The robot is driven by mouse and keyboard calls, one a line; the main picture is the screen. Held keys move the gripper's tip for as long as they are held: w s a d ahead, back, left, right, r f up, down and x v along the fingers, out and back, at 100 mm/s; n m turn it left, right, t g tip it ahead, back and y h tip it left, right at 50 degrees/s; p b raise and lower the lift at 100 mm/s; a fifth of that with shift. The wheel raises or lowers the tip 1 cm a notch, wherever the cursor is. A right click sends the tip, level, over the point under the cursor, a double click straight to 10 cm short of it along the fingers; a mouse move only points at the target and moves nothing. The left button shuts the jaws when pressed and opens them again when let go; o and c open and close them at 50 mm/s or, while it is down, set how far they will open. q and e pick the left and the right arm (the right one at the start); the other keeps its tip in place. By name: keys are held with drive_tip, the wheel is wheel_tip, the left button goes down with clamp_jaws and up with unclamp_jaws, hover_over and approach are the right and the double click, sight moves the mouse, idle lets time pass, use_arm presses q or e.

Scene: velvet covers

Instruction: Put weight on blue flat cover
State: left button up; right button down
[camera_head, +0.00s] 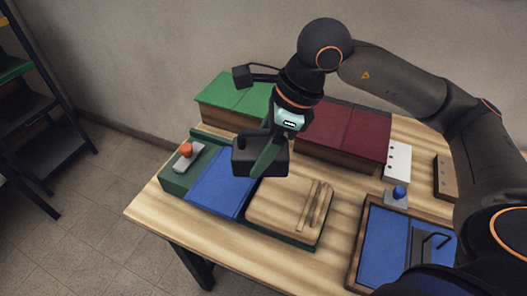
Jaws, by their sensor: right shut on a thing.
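The blue flat cover (221,187) lies at the left front of the table, on a dark green base beside a wooden board. My right gripper (268,150) comes down from above and is shut on a dark block-shaped weight (243,163). In the picture the weight overlaps the upper right of the blue cover and the wooden board, and seems held above them. A green strip crosses the front of the weight. The fingertips are partly hidden. My left gripper is not in view.
Behind stand a green-covered box (235,95) and a red-covered box (345,135). A grey piece with an orange knob (186,149) lies left of the blue cover. The wooden board (275,205) is to its right. A blue-floored tray (362,245) and a blue knob (399,191) are further right.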

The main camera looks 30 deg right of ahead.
drive_tip(key=w+a+f, duration=0.1)
drive_tip(key=w+f, duration=0.1)
drive_tip(key=w, duration=0.1)
drive_tip(key=w+a+f+p, duration=0.1)
drive_tip(key=w+f, duration=0.1)
drive_tip(key=w, duration=0.1)
drive_tip(key=w+a+f, duration=0.2)
drive_tip(key=f, duration=0.1)
drive_tip(key=shift+w+a, duration=0.1)
drive_tip(key=shift+w, duration=0.3)
drive_tip(key=shift+w+a+f+p, duration=0.15)
drive_tip(key=shift+w+f+p, duration=0.15)
drive_tip(key=shift+f, duration=0.25)
wheel_tip(320, 180, down, 3)
drive_tip(key=shift+r+p, duration=0.15)
drive_tip(key=shift+p, duration=0.2)
drive_tip(key=shift+f, duration=0.2)
unclamp_jaws()
drive_tip(key=shift+s+f, duration=0.1)
drive_tip(key=shift+f, duration=0.1)
